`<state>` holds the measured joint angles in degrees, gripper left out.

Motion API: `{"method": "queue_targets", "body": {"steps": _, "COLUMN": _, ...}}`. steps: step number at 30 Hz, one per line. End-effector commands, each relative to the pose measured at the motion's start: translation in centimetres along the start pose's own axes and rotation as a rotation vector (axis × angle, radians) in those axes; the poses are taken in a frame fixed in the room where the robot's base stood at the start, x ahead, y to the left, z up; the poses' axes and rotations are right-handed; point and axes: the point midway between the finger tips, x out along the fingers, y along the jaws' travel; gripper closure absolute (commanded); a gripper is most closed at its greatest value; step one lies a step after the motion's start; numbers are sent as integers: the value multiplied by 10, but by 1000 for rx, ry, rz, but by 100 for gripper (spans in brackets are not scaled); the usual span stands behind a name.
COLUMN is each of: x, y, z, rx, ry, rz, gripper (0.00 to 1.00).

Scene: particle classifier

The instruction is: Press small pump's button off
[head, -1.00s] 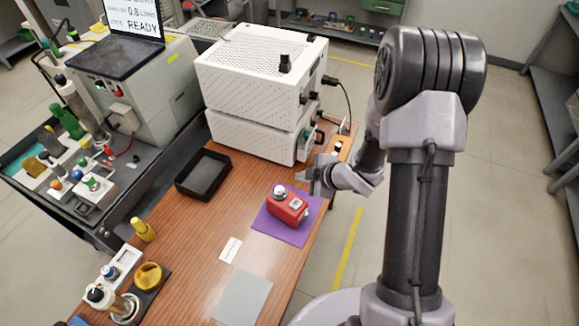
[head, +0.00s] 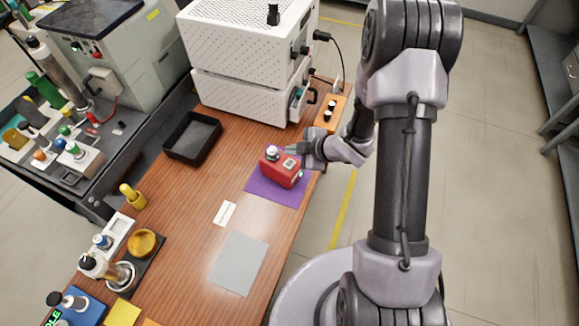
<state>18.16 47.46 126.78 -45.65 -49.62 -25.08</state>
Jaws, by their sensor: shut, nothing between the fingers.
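The small pump (head: 284,169) is a red box on a purple mat (head: 262,190) near the right edge of the wooden table. It has a round silver-white part (head: 271,153) on its left end and a small pale panel (head: 291,163) on top. I cannot make out which part is the button. My gripper (head: 292,150) is shut and empty, pointing left at the pump's top from its right side. In this view its tips overlap the pump's far upper edge. I cannot tell whether they touch it.
A white perforated double instrument (head: 240,95) stands behind the pump. A black tray (head: 193,137) lies to the left. A small label card (head: 224,213) and a grey sheet (head: 239,262) lie in front. Bottles and holders (head: 107,268) crowd the front left.

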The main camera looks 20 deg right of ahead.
Motion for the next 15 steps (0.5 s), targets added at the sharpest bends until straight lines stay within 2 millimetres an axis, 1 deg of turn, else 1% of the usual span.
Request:
{"method": "queue_targets", "body": {"steps": 1, "x": 9, "y": -7, "z": 6, "rx": 0, "ry": 0, "rz": 0, "gripper": 100}}
{"method": "queue_targets", "body": {"steps": 6, "x": 24, "y": -17, "z": 17, "rx": -1, "ry": 0, "rz": 0, "gripper": 100}}
{"method": "queue_targets", "body": {"steps": 15, "x": 24, "y": -17, "z": 18, "rx": -1, "ry": 0, "rz": 0, "gripper": 100}}
